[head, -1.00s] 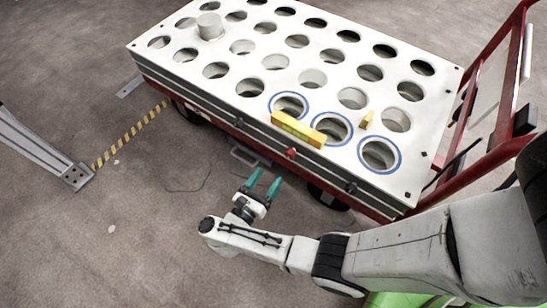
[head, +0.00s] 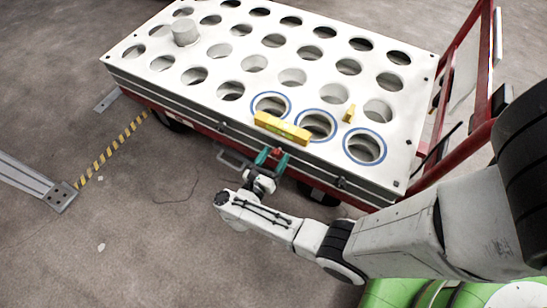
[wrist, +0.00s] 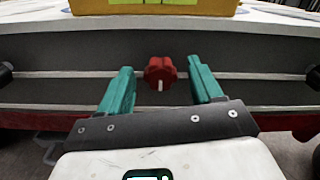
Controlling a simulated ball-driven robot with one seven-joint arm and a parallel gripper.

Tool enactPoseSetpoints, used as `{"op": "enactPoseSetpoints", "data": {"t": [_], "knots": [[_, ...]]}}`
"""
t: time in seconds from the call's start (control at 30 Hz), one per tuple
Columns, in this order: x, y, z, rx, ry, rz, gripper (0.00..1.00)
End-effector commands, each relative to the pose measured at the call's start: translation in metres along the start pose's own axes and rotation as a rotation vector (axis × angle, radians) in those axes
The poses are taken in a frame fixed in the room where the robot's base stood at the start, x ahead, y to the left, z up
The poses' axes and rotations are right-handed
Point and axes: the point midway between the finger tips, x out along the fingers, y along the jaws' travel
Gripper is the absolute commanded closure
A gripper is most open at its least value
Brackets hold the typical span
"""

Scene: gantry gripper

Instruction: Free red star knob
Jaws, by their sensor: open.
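The red star knob (wrist: 160,73) sits on the front side of the white cart, below the yellow bar, with a white mark on its face. In the head view the knob (head: 277,152) shows small between my fingertips. My gripper (head: 271,156) is open, its two teal fingers pointing at the cart's side. In the wrist view my gripper (wrist: 160,84) has one finger on each side of the knob, with a clear gap to both. I cannot tell how far the fingertips reach past the knob's face.
The yellow bar (head: 282,128) lies on the top edge above the knob. Black knobs (head: 341,182) sit along the same side. The white top (head: 215,75) has many round holes, and a grey cylinder (head: 186,34) stands in one. A red handle frame (head: 462,70) rises at right.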

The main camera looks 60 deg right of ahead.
Motion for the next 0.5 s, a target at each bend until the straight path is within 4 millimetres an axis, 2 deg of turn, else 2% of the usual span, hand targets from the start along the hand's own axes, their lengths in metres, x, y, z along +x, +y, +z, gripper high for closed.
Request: {"op": "enactPoseSetpoints", "data": {"t": [0.23,0.5], "knots": [[0.0009,0.0,0.0001,0.0,0.0,0.0,0.35],[0.0006,0.0001,0.0,0.0,0.0,0.0,0.6]]}}
